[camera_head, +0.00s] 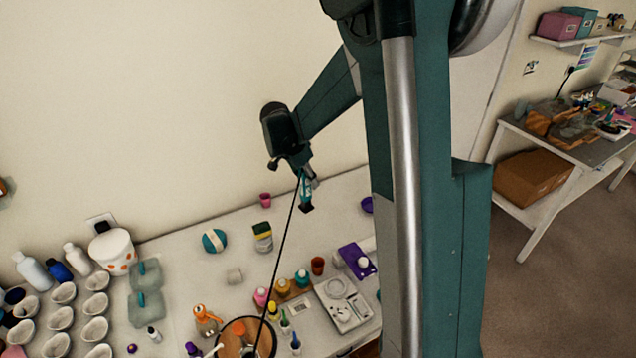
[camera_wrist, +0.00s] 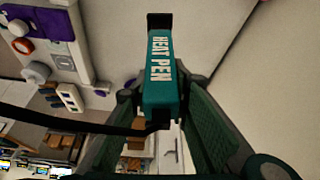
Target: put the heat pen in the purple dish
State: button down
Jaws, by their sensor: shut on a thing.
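The heat pen (camera_wrist: 160,75) is teal with white lettering and a dark end. My gripper (camera_wrist: 160,115) is shut on it and holds it up in the air, with a black cord trailing from it. In the head view my gripper (camera_head: 306,180) is above the back of the table, and the pen (camera_head: 306,205) hangs from it, pointing down. A purple dish (camera_head: 367,205) is at the back of the table, right of the pen and apart from it. My column hides part of the dish.
A small pink cup (camera_head: 265,200), a teal-and-white ball (camera_head: 214,240) and a sponge stack (camera_head: 262,237) stand left of and in front of the pen. Bottles, a scale (camera_head: 343,303) and a purple mat (camera_head: 355,260) fill the front. The black cord crosses over the table.

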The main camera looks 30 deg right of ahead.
jog(key=shift+d, duration=0.15)
jog(key=s+d+r+m, duration=0.1)
jog(key=s+d, duration=0.1)
jog(key=d, duration=1.2)
jog(key=s+d+m, duration=0.1)
jog(key=s+d, duration=0.1)
jog(key=d, duration=1.1)
jog(key=shift+s+d+r+g+b, duration=0.2)
jog(key=shift+d+r+g+b, duration=0.1)
jog(key=shift+d+r+b, duration=0.1)
jog(key=shift+f, duration=0.15)
jog(key=shift+f, duration=2.8)
